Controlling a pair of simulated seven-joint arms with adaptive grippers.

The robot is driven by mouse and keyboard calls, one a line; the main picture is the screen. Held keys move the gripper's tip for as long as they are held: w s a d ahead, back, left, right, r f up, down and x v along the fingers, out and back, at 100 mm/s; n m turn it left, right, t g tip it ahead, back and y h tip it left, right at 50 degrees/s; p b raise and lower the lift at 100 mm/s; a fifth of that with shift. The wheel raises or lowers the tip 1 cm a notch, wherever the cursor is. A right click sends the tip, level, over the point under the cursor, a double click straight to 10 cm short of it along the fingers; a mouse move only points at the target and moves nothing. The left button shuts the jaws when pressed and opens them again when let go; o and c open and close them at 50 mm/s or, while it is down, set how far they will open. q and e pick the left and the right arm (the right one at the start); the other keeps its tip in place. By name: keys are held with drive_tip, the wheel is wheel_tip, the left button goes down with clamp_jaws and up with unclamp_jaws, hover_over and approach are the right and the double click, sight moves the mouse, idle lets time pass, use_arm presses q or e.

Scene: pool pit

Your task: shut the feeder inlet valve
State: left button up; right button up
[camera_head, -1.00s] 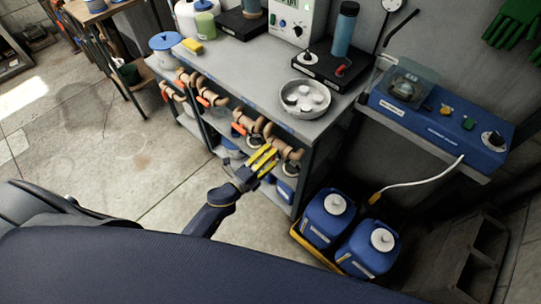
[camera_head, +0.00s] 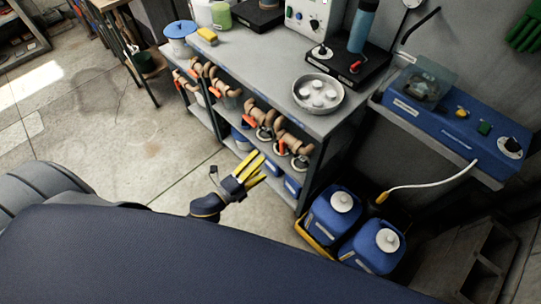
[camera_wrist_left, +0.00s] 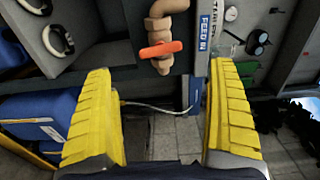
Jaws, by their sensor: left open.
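Several tan pipes with orange-handled valves (camera_head: 282,146) line the front of the bench; I cannot tell in the head view which is the feeder inlet. The left wrist view shows one orange handle (camera_wrist_left: 160,50) on a tan pipe (camera_wrist_left: 158,28), lying crosswise to the pipe. A blue label (camera_wrist_left: 206,25) reading "FEED IN" is beside it. My left gripper (camera_head: 258,166), with yellow fingers, is open and empty in front of the lower shelf. In the wrist view its fingers (camera_wrist_left: 160,85) are wide apart, with the handle beyond them, untouched. My right gripper is out of view.
Two blue jugs (camera_head: 332,217) with white caps stand in a yellow tray on the floor, right of the bench. A blue device (camera_head: 450,128) sits on a side shelf above. A metal dish (camera_head: 318,94) lies on the bench top.

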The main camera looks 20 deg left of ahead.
use_arm(q)
drive_tip(key=v, duration=0.2)
drive_tip(key=shift+s+a, duration=0.1)
drive_tip(key=shift+s, duration=0.3)
